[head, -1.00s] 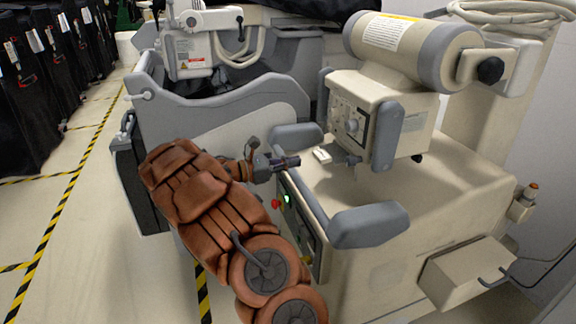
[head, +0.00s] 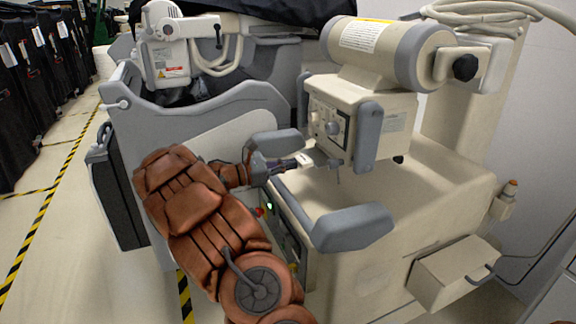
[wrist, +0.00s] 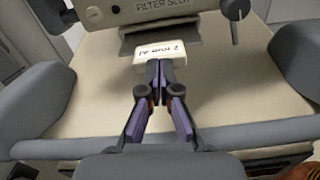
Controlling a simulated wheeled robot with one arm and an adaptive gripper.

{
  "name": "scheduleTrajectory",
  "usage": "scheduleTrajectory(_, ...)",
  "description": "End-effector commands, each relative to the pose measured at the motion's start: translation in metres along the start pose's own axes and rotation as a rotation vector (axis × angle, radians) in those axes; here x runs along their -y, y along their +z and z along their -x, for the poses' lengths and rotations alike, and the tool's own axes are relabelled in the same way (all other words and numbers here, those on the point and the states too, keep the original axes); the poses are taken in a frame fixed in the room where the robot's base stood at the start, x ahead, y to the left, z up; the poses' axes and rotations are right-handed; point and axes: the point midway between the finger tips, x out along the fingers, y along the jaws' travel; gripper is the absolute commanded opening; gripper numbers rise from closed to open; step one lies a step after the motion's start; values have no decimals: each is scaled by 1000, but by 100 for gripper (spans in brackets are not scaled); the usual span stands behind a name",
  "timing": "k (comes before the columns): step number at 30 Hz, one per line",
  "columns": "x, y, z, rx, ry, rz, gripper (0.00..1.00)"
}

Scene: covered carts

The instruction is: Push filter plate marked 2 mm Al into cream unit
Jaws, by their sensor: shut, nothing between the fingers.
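The filter plate (wrist: 158,52) is a small cream block with dark lettering that appears upside down in the wrist view. Its far edge is at the grey slot tray (wrist: 160,26) under the "FILTER SLOT" label; how far it is in, I cannot tell. The cream unit (head: 385,113) has knobs and grey side handles. In the head view the plate (head: 308,157) is partly hidden by my gripper (head: 301,162). My gripper (wrist: 160,64) is shut and empty, its fingertips at the plate's near edge; contact is hard to tell.
Grey bumpers (head: 352,227) flank the cream cart top (head: 400,195). A cream cylinder (head: 385,52) sits above the unit. Another grey cart (head: 195,110) stands behind my arm.

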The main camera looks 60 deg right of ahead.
Motion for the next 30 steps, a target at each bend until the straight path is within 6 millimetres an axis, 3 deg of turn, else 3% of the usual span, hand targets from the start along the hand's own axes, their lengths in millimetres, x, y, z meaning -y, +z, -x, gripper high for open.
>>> scheduleTrajectory(30, 0, 0, -17, 0, -1, 1, 0)
